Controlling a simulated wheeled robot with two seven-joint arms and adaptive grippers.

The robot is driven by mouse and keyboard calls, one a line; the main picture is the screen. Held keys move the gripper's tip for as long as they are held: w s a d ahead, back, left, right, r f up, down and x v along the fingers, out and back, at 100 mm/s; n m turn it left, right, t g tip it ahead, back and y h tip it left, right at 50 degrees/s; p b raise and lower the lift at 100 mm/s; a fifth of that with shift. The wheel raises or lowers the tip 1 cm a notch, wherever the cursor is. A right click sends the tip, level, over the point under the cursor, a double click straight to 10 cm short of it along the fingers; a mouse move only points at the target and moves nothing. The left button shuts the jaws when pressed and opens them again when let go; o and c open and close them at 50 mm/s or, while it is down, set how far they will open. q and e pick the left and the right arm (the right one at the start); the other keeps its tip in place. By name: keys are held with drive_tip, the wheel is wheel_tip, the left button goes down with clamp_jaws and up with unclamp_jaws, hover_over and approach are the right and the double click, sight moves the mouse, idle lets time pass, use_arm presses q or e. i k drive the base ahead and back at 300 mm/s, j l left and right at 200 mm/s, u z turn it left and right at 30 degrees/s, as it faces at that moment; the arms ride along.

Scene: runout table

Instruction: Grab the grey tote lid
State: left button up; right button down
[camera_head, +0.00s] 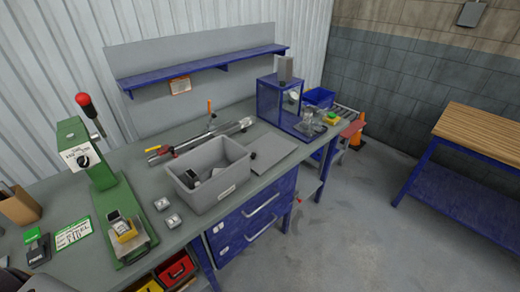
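A flat grey panel, which looks like the tote lid (274,152), lies on the workbench to the right of the grey tote. The open grey tote (222,191) stands near the bench's front edge with a few dark and light items inside. The lid lies flat, close beside the tote's right side. Neither of my grippers shows in the head view.
A green lever press (100,185) stands at the left. A blue-framed fixture (268,100) stands behind the lid. Long metal tools (205,138) lie behind the tote. Two small metal blocks (167,212) sit left of it. A wood-topped table (480,138) is at right.

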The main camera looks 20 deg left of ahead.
sight(266, 151)
drive_tip(key=i+l+u, duration=0.45)
drive_tip(key=l, duration=0.2)
drive_tip(key=i+l+u, duration=0.25)
drive_tip(key=l+u, duration=0.2)
drive_tip(key=l, duration=0.3)
drive_tip(key=i+l+u, duration=0.25)
drive_tip(key=l, duration=0.2)
drive_tip(key=l+u, duration=0.2)
drive_tip(key=l, duration=0.2)
drive_tip(key=l+u, duration=0.25)
drive_tip(key=l, duration=0.2)
